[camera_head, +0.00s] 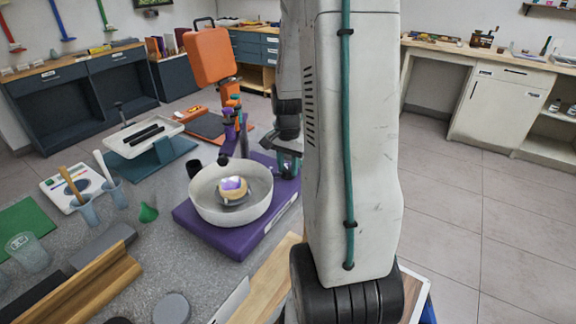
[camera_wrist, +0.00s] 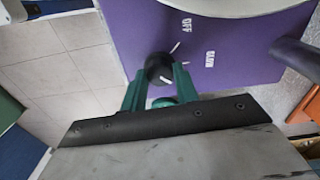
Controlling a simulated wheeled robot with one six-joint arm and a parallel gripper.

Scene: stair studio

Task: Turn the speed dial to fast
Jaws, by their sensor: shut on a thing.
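The speed dial (camera_wrist: 157,66) is a round black knob on the purple base of a pottery wheel. In the wrist view the green fingers of my gripper (camera_wrist: 160,76) are closed on it from both sides. A short white mark shows at the knob's lower right edge, and a white tick lies on the base above right. The words OFF and SLOW are printed on the purple base (camera_wrist: 135,25); no FAST label is visible. In the head view, the wheel's purple base (camera_head: 215,240) carries a white basin (camera_head: 205,205); my gripper (camera_head: 287,163) is at its far right side, the dial hidden.
A small bowl-like piece (camera_head: 234,187) sits inside the basin. An orange machine (camera_head: 208,55) and a white tray (camera_head: 145,137) stand behind. Cups with tools, a green cone (camera_head: 148,212) and a wooden block (camera_head: 85,285) lie left. Open floor is at right.

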